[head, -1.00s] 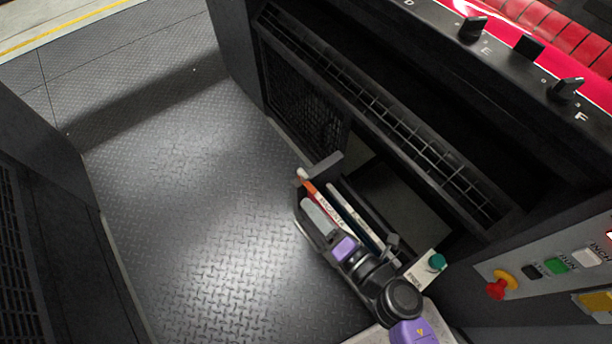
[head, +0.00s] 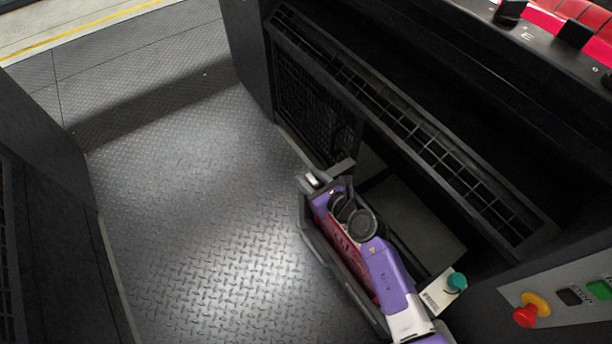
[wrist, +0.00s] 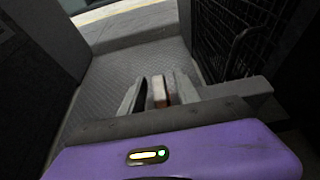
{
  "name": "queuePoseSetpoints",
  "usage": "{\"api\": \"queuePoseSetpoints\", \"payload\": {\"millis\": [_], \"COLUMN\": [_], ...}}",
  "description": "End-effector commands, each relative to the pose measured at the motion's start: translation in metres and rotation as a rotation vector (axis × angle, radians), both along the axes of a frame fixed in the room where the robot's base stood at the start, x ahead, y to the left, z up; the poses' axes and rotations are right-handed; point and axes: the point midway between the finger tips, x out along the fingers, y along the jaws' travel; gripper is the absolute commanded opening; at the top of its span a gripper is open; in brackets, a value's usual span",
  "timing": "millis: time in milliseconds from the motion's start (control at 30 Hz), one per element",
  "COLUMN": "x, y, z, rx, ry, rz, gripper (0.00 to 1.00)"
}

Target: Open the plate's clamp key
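Black knobs stand along the machine's top right edge in the head view: one (head: 510,10), another by the letter E (head: 574,35), and part of a third (head: 607,80). I cannot tell whether any of them is the plate's clamp key, and no plate is identifiable. My purple arm is folded low over a grey tray, far below the knobs. My gripper (wrist: 158,92) points toward the floor walkway in the wrist view. A pale and brown piece shows around its tip. I cannot tell whether it is held or lies in the tray.
The grey tray (head: 345,275) lies under my arm. A control panel with a red mushroom button (head: 525,316) and green button is at lower right. A teal knob (head: 457,282) is near the arm. The machine's dark slatted rail (head: 405,130) is close. The tread-plate floor (head: 190,200) is clear.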

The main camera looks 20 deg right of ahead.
Motion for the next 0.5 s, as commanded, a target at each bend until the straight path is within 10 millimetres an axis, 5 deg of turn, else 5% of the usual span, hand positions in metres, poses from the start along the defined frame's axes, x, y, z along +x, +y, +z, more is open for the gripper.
{"api": "queuePoseSetpoints", "payload": {"millis": [200,500], "x": [0.018,0.020], "y": [0.004,0.004], "z": [-0.008,-0.009], "rx": [0.002,0.002], "ry": [-0.001,0.000], "rz": [-0.001,-0.002], "gripper": [0.38,0.38]}}
